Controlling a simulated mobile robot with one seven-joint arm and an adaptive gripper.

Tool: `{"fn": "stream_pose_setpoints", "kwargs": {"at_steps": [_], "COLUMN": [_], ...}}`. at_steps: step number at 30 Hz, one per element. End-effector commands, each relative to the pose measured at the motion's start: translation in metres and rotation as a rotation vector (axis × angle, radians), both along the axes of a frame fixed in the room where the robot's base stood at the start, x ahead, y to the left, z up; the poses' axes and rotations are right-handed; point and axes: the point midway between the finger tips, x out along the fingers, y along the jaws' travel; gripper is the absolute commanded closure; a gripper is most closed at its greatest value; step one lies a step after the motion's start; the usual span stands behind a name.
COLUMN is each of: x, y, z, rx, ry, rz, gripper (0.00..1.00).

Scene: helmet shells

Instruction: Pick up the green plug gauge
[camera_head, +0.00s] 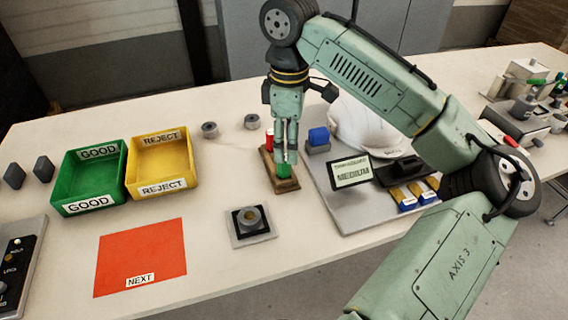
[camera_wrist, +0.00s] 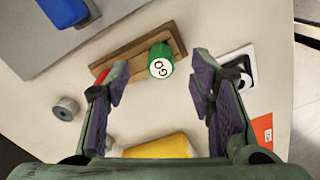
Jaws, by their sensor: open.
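The green plug gauge (camera_head: 284,171) stands at the near end of a small wooden stand on the table. My gripper (camera_head: 287,158) is above the stand, pointing down. In the wrist view my gripper (camera_wrist: 158,85) has its two purple-padded fingers spread wide, with nothing between them. A red piece (camera_head: 269,135) stands at the far end of the wooden stand (camera_head: 287,186); it is partly hidden by a finger in the wrist view.
Left of the stand are a green GOOD bin (camera_head: 62,182) and a yellow REJECT bin (camera_head: 188,178). A black-topped fixture (camera_head: 262,234) is in front. A grey board with a blue block (camera_head: 318,136) and white helmet shell (camera_head: 365,130) is to the right. A red mat (camera_head: 112,262) lies front left.

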Motion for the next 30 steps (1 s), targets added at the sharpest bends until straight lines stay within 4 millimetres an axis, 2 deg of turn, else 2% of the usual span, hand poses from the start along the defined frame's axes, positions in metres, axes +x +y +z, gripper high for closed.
{"fn": "stream_pose_setpoints", "kwargs": {"at_steps": [13,21,30], "x": [-0.001,0.0,0.0], "y": [0.009,0.009,0.009], "z": [-0.052,-0.056,-0.056], "rx": [0.001,0.002,0.002], "ry": [-0.001,-0.002,-0.002], "rz": [0.0,0.001,0.001], "gripper": [0.5,0.51,0.71]}}
